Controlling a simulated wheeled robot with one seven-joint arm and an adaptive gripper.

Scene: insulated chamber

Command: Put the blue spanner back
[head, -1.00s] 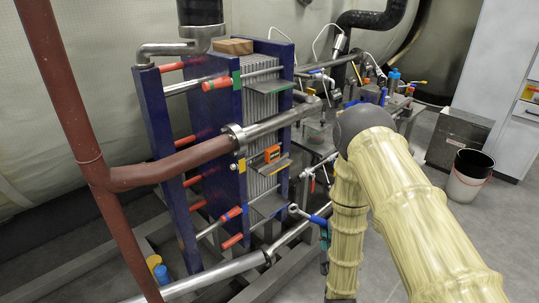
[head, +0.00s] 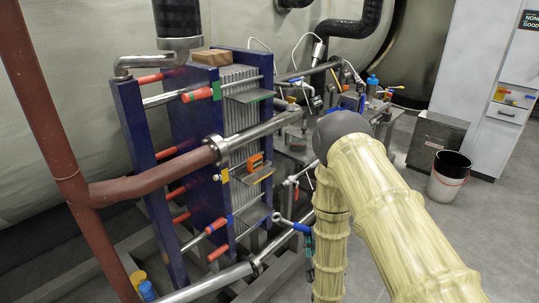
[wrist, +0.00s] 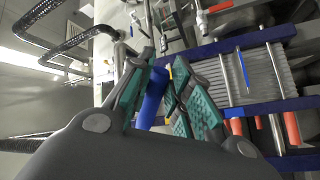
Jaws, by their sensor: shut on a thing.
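The blue spanner (head: 303,228) is low in the middle of the head view, its silver ring end pointing left toward the plate stack. My gripper (wrist: 165,78) is shut on its blue handle, which shows between the teal finger pads in the wrist view (wrist: 152,98). In the head view my gripper is mostly hidden behind my arm. The spanner's ring end is close to the right of the lowest grey shelf (head: 253,214) on the plate stack; I cannot tell whether they touch.
The plate heat exchanger (head: 185,110) has blue end plates and red-capped rods. An orange device (head: 255,161) sits on its middle shelf (head: 258,178). A brown-red pipe (head: 150,182) crosses in front. Valves and pipework stand behind my arm. A bucket (head: 447,188) stands on open floor at right.

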